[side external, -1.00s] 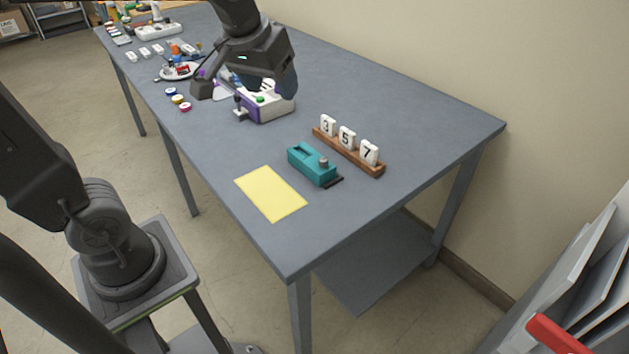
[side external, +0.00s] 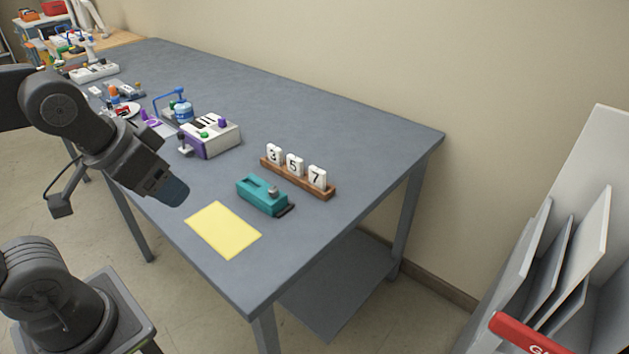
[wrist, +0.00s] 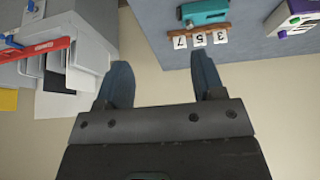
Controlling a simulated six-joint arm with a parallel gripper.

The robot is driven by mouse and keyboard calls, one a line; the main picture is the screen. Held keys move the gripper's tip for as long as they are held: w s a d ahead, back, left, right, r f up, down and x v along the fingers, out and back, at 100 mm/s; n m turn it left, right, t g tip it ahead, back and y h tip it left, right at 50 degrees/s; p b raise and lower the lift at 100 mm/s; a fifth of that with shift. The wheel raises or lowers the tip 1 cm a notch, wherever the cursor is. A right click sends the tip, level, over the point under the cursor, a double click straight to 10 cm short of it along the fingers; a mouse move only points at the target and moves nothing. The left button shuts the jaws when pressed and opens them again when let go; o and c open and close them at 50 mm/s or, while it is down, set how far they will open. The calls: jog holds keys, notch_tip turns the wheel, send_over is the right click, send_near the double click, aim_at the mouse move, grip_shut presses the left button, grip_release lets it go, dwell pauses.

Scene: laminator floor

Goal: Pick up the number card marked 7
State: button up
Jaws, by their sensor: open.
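The white number card marked 7 (side external: 317,177) stands upright at the right end of a brown wooden rack (side external: 331,194), beside the cards 5 (side external: 294,165) and 3 (side external: 273,153). In the wrist view the 7 card (wrist: 180,42) appears upside down at the left of the row, beyond my fingers. My gripper (side external: 178,193) is in the air near the table's front edge, left of the yellow sheet and well away from the rack. In the wrist view my gripper (wrist: 160,80) has its fingers wide apart with nothing between them.
A teal device (side external: 262,196) sits right in front of the rack. A yellow sheet (side external: 223,230) lies near the front edge. A white and purple machine (side external: 210,137) stands behind to the left. The table (side external: 370,140) is bare right of the rack. A shelf unit (side external: 590,200) stands at the right.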

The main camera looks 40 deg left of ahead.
dwell(0.4)
jog(key=c, duration=0.3)
jog(key=w+r+n+g, duration=0.2)
jog(key=w+r+n, duration=0.3)
jog(key=w, duration=0.7)
jog(key=n+g, duration=0.4)
jog(key=n, duration=0.9)
send_over(317, 169)
notch_tip(317, 169, down, 14)
jog(key=f, duration=0.1)
notch_tip(317, 169, down, 13)
jog(key=shift+f, duration=0.1)
